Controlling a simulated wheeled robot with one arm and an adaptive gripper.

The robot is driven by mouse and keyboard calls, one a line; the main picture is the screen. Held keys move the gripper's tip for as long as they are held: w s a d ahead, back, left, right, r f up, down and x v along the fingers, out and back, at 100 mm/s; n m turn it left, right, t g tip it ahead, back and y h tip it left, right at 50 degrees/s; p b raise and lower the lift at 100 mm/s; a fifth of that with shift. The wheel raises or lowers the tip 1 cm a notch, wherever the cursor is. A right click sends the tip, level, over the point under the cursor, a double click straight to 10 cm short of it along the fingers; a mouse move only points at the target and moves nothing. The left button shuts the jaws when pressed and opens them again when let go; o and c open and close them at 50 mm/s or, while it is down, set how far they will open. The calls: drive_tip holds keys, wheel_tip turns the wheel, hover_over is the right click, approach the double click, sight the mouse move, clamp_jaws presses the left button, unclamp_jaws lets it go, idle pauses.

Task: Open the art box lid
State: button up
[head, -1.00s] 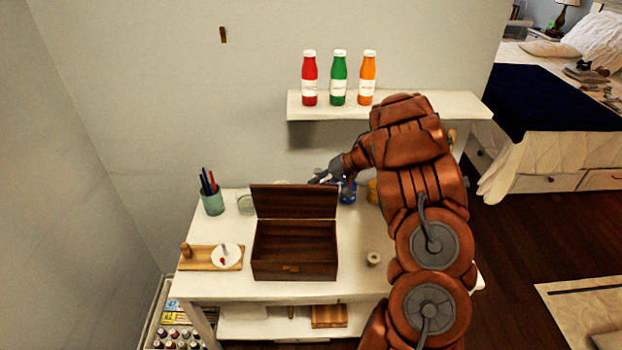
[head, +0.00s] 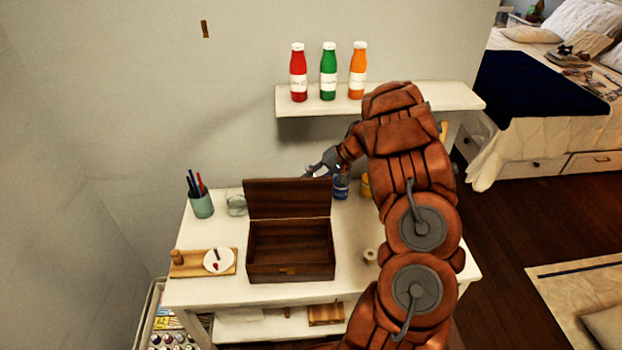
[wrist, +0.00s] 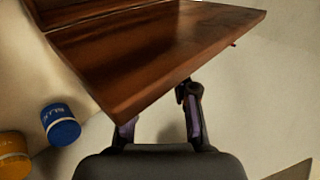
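The art box (head: 290,262) is dark brown wood and stands on the white desk. Its lid (head: 288,198) is raised about upright at the back, and the inside of the box looks empty. My gripper (head: 312,172) is at the lid's upper right corner, at or just behind its top edge. In the wrist view the lid (wrist: 150,50) fills the upper part, close beyond the fingers. My gripper (wrist: 162,122) has its two fingers apart with nothing visible between them. I cannot tell whether a fingertip touches the lid.
A blue jar (head: 341,188) and a yellow jar (head: 365,185) stand right of the lid. A pen cup (head: 201,204), a glass jar (head: 236,203) and a wooden board (head: 186,264) with a white dish are on the left. A shelf (head: 400,100) with three bottles hangs above.

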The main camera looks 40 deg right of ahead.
drive_tip(key=shift+o, duration=1)
drive_tip(key=v, duration=1.2)
